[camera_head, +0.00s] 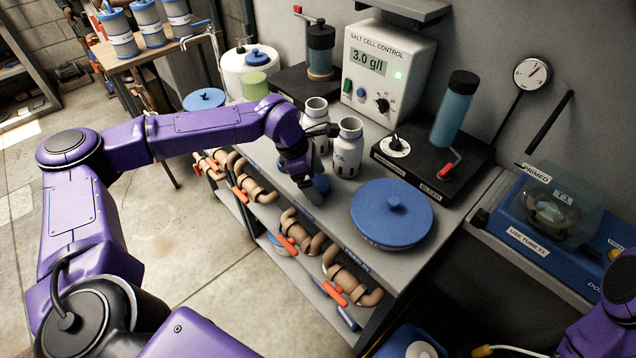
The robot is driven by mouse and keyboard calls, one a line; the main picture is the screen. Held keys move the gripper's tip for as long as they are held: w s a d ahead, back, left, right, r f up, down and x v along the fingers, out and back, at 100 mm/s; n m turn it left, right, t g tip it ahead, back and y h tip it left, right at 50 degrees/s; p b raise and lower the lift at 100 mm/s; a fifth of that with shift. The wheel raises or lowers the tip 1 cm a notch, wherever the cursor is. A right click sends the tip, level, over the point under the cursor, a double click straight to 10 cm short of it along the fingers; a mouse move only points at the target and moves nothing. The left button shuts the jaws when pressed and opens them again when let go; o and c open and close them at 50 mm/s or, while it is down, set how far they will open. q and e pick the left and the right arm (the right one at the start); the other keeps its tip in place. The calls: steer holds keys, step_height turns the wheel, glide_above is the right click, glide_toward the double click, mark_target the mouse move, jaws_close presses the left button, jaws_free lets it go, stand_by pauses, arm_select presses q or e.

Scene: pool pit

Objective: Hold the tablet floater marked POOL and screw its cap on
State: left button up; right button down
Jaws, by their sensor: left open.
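Two white open-topped floaters stand side by side on the grey bench. The front floater (348,149) shows letters that look like the end of POOL, and the rear floater (317,112) is partly hidden by my left arm. My right gripper is out of the picture; only part of that arm shows at the lower right edge.
A large blue lid (392,213) lies right of the floaters on the bench (300,215). Behind stand the salt cell control box (385,70) and a black unit with a blue cylinder (455,110). Pipes with orange handles (290,243) run below the bench's front edge.

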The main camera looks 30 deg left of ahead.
arm_select(q)
steer(key=c, duration=1.1)
steer(key=shift+r, duration=0.6)
steer(key=s+d+r+b, duration=0.4)
steer(key=s+d+r, duration=0.1)
steer(key=s+r, duration=0.7)
steer(key=shift+s, duration=0.55)
steer(key=shift+f, duration=0.1)
